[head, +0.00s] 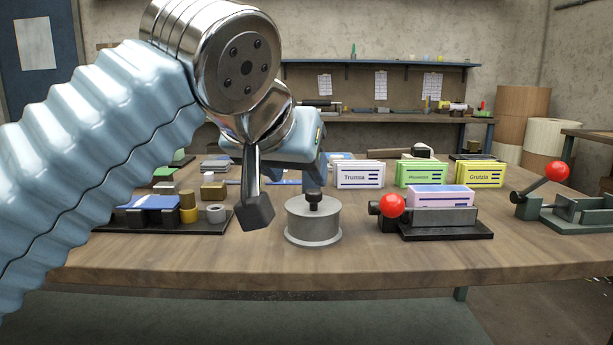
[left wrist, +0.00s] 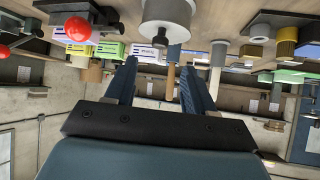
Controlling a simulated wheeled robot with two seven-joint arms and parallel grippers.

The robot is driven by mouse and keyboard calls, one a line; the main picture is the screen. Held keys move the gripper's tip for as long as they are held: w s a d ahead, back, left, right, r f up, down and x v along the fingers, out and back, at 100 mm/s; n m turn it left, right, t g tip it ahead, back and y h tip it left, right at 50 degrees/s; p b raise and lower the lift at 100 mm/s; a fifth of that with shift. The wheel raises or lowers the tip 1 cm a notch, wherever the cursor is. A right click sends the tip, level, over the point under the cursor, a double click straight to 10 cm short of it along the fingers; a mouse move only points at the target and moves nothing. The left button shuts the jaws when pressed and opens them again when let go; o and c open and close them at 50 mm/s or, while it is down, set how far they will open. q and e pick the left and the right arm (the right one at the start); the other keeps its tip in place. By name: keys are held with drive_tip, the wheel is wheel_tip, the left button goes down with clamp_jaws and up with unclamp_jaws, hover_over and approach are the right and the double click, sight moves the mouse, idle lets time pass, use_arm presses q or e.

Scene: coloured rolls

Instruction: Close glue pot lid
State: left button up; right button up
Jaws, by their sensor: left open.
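The glue pot (head: 313,226) is a grey metal cylinder with a wide base rim, upright near the table's front edge. A black knob (head: 314,200) stands up at its top; I cannot tell a separate lid or how it is seated. In the left wrist view, which is upside down, the pot (left wrist: 172,10) and its knob (left wrist: 160,38) are at the top centre. My left gripper (head: 314,173) is above the knob, apart from it, pointing away over the table. Its two fingers are spread and empty in the left wrist view (left wrist: 157,72). My right gripper is not in view.
A black fixture with a red ball lever (head: 392,205) stands right of the pot, and a green one (head: 575,213) is farther right. Labelled boxes (head: 360,175) stand behind. A dark tray (head: 160,218) with small parts is left. The table front (head: 420,260) is clear.

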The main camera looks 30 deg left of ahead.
use_arm(q)
drive_tip(key=v, duration=0.4)
drive_tip(key=shift+s+d+r+p, duration=0.1)
drive_tip(key=shift+s+r+p, duration=0.15)
drive_tip(key=shift+p, duration=0.1)
